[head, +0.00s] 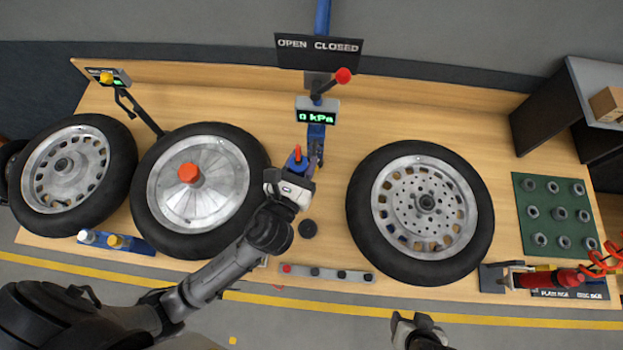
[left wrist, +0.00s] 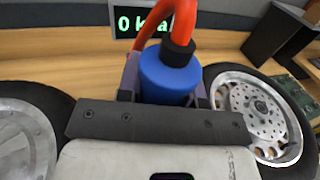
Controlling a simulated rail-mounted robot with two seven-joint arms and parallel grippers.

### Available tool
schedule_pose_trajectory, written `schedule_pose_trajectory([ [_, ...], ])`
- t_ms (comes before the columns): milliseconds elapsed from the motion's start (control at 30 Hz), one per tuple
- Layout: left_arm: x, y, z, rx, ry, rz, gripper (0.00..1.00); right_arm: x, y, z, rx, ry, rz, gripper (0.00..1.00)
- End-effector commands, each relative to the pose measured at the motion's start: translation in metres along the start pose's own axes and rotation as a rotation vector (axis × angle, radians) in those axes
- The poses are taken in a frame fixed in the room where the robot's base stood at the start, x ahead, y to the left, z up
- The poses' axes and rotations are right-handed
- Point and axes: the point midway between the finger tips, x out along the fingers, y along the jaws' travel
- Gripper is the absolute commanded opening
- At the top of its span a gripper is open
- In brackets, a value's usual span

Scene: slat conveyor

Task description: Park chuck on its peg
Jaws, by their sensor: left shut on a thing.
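The chuck (head: 296,161) is a blue cylinder with a black collar and a red-orange hose end on top. My left gripper (head: 299,167) is shut on it just in front of the gauge post. In the left wrist view the chuck (left wrist: 168,78) stands between the two fingers, with the hose (left wrist: 181,22) rising from it. A dark blue bracket (head: 316,143) is below the gauge, close to the right of the chuck. I cannot make out a separate peg. My right gripper (head: 418,325) is at the bottom edge, away from the chuck; its jaws are unclear.
A gauge (head: 317,111) reads 0 kPa below an OPEN CLOSED sign (head: 318,52) and a red-knobbed lever (head: 343,75). Wheels lie left, and another wheel (head: 369,232) lies right.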

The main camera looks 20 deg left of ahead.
Motion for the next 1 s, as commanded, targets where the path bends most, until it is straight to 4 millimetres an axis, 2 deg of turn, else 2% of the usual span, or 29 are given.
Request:
schedule_pose_trajectory([
  [33, -0.010, -0.007, -0.033, -0.005, 0.008, -0.002, 0.03, 0.020, -0.002, 0.006, 0.001, -0.001, -0.002, 0.63],
  [100, -0.021, -0.015, -0.055, -0.005, 0.008, -0.008, 0.03, 0.030, -0.003, 0.010, 0.003, -0.001, -0.004, 0.63],
  [200, -0.034, -0.025, -0.081, -0.003, 0.006, -0.019, 0.03, 0.041, -0.004, 0.014, 0.006, -0.001, -0.006, 0.63],
  [300, -0.043, -0.032, -0.098, -0.003, 0.003, -0.028, 0.03, 0.049, -0.004, 0.016, 0.006, -0.001, -0.007, 0.63],
  [500, -0.053, -0.040, -0.114, -0.002, 0.000, -0.042, 0.03, 0.056, -0.004, 0.018, 0.004, 0.000, -0.004, 0.63],
  [767, -0.054, -0.041, -0.122, -0.001, -0.002, -0.044, 0.03, 0.062, 0.000, 0.021, -0.006, 0.000, 0.005, 0.63],
  [1000, -0.054, -0.041, -0.137, -0.001, -0.002, -0.044, 0.03, 0.079, 0.000, 0.025, -0.007, 0.002, 0.006, 0.63],
])
